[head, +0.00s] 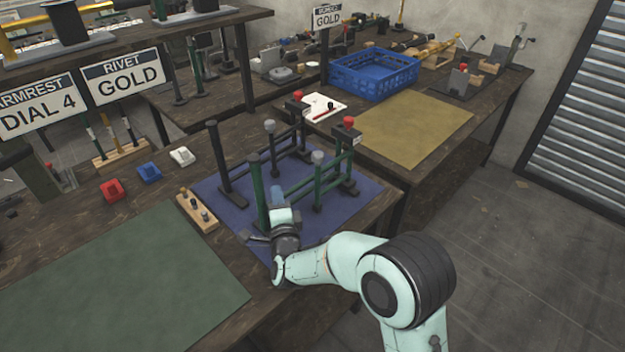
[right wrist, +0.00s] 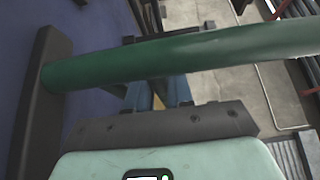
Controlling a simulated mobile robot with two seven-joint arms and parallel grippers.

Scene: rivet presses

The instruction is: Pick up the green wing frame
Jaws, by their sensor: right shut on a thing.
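The green wing frame (head: 258,192) stands upright on a blue mat (head: 345,207), with green posts and rails and dark feet. My right gripper (head: 277,203) is at its near post, low down, and is shut on it. In the right wrist view, the green tube of the frame (right wrist: 190,55) runs across the picture just before the gripper (right wrist: 158,95), with a dark foot at its left end. The tube hides part of the fingers. My left gripper is not in view.
A darker frame (head: 240,165) stands just behind on the mat. Red-topped clamps (head: 348,124) are at the mat's far side. A wooden block with pegs (head: 197,213) lies left of the mat. A green mat (head: 120,285) at the front left is clear.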

